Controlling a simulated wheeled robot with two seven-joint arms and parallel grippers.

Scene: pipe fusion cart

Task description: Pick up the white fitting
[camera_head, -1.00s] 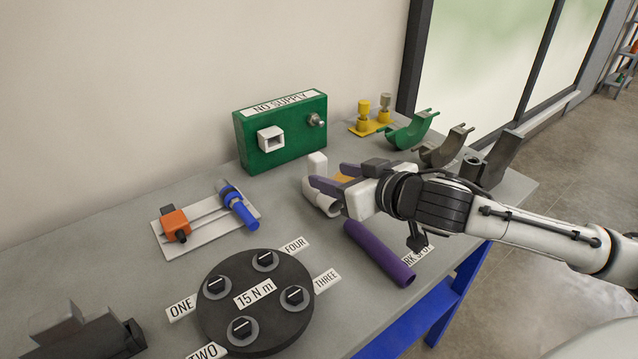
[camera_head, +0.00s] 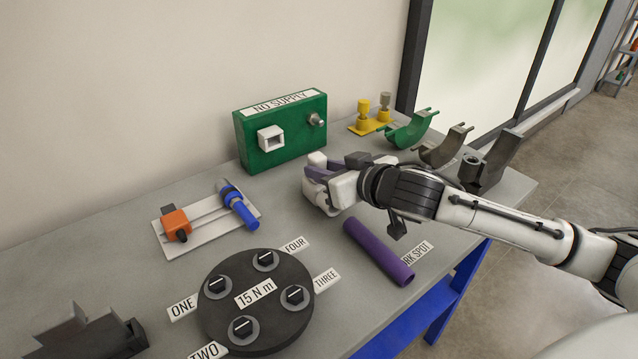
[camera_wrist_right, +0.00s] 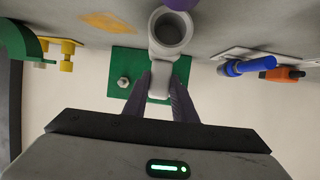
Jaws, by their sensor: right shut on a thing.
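The white fitting (camera_head: 316,159) is at the middle of the grey bench, partly hidden by my right gripper in the head view. The right wrist view shows its round open socket (camera_wrist_right: 171,32) and a narrower body running between the fingers. My right gripper (camera_head: 314,172) has its purple fingers shut on this body; both fingers also show in the right wrist view (camera_wrist_right: 161,88). I cannot tell whether the fitting touches the bench. My left gripper is not in view.
A green "NO SUPPLY" box (camera_head: 296,148) stands behind the fitting. A purple pipe (camera_head: 378,252) lies in front. A black dial disc (camera_head: 255,325) and a plate with blue and orange parts (camera_head: 192,245) are to the left. Curved holders (camera_head: 410,133) stand at right.

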